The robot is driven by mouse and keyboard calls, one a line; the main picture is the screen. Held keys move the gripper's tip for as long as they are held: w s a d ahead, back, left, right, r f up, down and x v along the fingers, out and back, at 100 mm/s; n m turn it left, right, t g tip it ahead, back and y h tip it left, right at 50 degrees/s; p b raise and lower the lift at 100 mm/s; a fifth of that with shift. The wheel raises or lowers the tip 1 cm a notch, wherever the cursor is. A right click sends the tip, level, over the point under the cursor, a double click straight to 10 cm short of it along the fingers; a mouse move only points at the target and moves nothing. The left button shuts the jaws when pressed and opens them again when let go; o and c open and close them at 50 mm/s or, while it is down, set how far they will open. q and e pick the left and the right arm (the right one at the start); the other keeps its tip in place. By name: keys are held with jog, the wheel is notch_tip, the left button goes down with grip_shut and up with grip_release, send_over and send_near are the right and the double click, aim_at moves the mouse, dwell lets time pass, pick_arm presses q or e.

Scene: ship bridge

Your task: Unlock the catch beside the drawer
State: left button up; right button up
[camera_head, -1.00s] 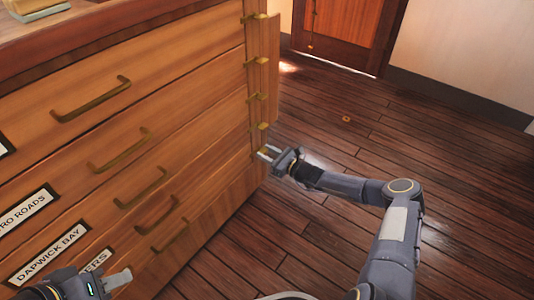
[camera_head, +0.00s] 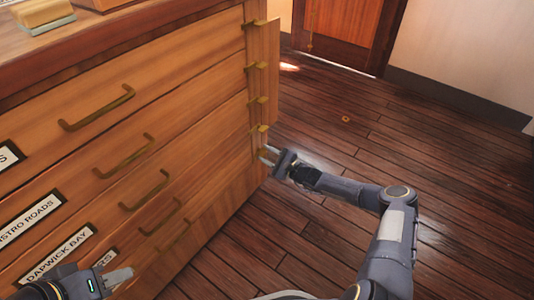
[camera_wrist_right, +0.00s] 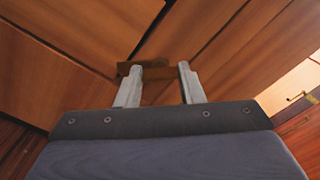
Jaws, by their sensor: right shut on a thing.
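A wooden chest of drawers (camera_head: 75,95) fills the left of the head view. Several brass catches stand in a column along its right edge; the lowest catch (camera_head: 262,153) is at my right gripper (camera_head: 267,154). In the right wrist view this brass catch (camera_wrist_right: 157,70) lies across the tips of my right gripper (camera_wrist_right: 163,72), which is shut on it. The fingers partly hide the catch, so its exact turn is hard to tell. My left gripper (camera_head: 112,284) is low at the left, in front of the lower drawers, with no object seen in it.
The drawers have brass handles (camera_head: 98,108) and name labels (camera_head: 30,220). A narrow upright wooden strip (camera_head: 272,60) stands beside the upper catches. A wooden block (camera_head: 43,13) lies on the top. The plank floor (camera_head: 340,150) at right is mostly open, up to a door (camera_head: 345,30).

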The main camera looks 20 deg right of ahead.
jog(key=n+p, duration=0.1)
jog(key=n, duration=0.8)
jog(key=shift+n, duration=0.4)
dwell(0.4)
jog(key=o, duration=1)
jog(key=p+v, duration=0.2)
jog(key=v, duration=0.5)
jog(key=shift+s+d+p, duration=0.25)
jog(key=shift+s+p, duration=0.05)
jog(key=shift+s, duration=0.05)
